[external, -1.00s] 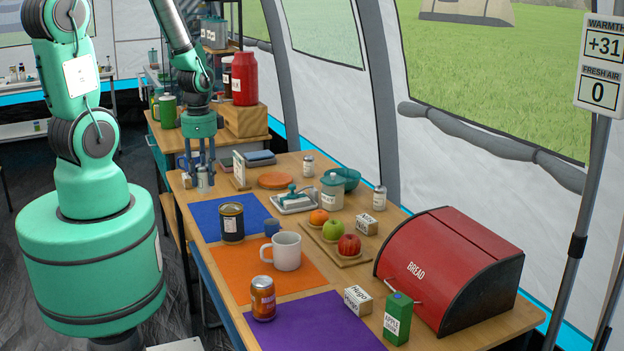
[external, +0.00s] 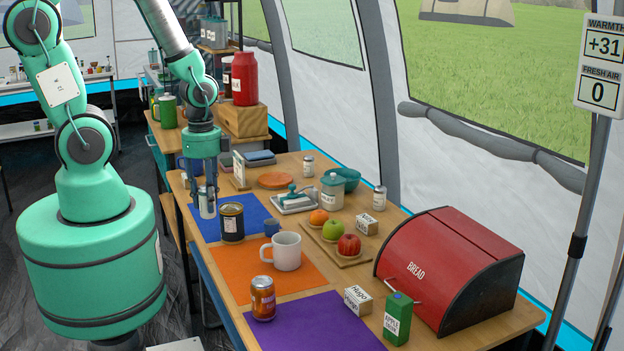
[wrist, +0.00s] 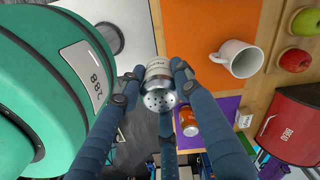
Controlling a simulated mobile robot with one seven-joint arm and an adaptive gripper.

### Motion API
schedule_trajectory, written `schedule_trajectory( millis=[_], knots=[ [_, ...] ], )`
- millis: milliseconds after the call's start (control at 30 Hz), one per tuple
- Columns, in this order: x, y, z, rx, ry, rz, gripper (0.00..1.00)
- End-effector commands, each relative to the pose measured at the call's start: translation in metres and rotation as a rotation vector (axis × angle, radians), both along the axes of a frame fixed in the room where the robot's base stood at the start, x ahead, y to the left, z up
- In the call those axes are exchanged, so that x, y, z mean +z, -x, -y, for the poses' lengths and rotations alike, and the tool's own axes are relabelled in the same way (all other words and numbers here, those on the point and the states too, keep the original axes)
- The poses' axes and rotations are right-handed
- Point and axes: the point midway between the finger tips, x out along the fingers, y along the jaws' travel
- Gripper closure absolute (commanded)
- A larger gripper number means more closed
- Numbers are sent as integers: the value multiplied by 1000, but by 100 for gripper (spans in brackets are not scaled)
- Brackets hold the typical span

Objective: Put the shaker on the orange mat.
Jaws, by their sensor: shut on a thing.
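My gripper (external: 207,205) is shut on the shaker (external: 207,209), a small cylinder with a pale label and a silver top. In the wrist view the shaker (wrist: 159,84) is upright between the blue-grey fingers, its perforated top facing the camera. In the external view it is at the left edge of the blue mat (external: 258,209); I cannot tell its exact height. The orange mat (external: 229,262) lies between the blue and purple mats, nearer the camera than the shaker. A white mug (external: 286,252) stands on it; the mat also shows in the wrist view (wrist: 200,30).
The orange mat's left part looks clear.

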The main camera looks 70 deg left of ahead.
Motion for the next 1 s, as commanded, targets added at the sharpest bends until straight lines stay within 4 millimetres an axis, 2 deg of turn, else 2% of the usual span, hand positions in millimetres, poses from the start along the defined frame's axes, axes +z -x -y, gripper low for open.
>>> schedule_trajectory(
  millis=[100,400,900,1000],
  knots=[
    [-1,8,17,-83,0,2,100],
    [-3,33,51,-275,0,1,100],
    [-6,58,76,-449,0,0,100],
    [-15,58,75,-443,0,-3,100]
  ],
)
